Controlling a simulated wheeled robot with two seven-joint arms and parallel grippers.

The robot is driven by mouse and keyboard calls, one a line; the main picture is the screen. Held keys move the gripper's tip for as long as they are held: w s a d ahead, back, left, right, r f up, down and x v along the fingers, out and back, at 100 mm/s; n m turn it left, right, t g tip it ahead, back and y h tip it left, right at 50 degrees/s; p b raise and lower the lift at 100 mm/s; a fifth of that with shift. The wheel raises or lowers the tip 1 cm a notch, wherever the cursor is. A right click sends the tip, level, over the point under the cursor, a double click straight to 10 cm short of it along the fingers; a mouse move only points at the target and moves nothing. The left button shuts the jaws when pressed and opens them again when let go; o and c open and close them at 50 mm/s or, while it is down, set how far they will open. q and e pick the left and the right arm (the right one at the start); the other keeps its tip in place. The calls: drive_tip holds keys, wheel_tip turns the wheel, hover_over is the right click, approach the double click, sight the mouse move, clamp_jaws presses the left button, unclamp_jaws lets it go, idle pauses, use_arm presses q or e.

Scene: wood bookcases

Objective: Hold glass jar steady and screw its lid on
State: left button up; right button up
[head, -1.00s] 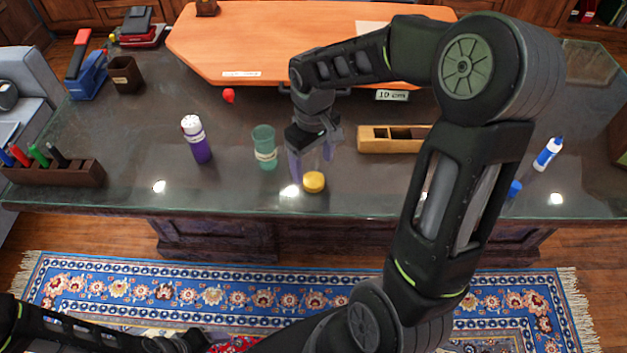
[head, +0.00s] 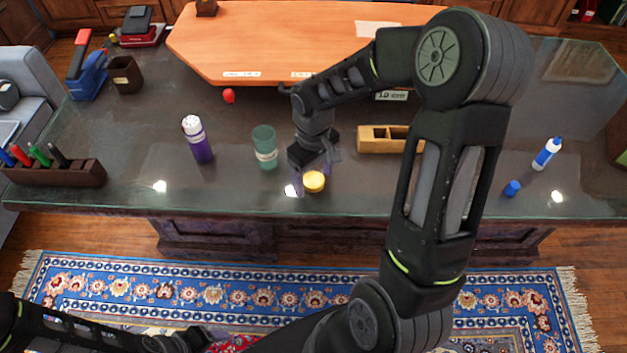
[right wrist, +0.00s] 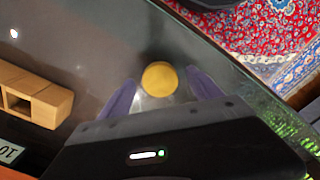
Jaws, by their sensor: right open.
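The glass jar (head: 265,147) is green, with a pale label band, and stands upright on the dark glass-topped desk. The yellow lid (head: 314,182) lies on the desk near its front edge, to the right of the jar. In the right wrist view the lid (right wrist: 160,78) shows between the fingertips, slightly beyond them. My right gripper (head: 312,184) is open, pointing down around or just above the lid; contact cannot be told. In the right wrist view my right gripper (right wrist: 160,92) has a purple finger on each side. My left arm shows at the lower left, but its gripper is not clearly visible.
A purple bottle (head: 198,140) stands left of the jar. A wooden block (head: 382,139) lies to the right. A glue bottle (head: 547,153) and blue cap (head: 512,188) are farther right. A pen holder (head: 60,174) is at left. An orange board (head: 300,40) covers the back.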

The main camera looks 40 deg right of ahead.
sight(314, 180)
drive_tip(key=c, duration=1.4)
drive_tip(key=shift+r, duration=0.15)
drive_tip(key=shift+c, duration=0.2)
wheel_tip(314, 180, up, 10)
idle(0.4)
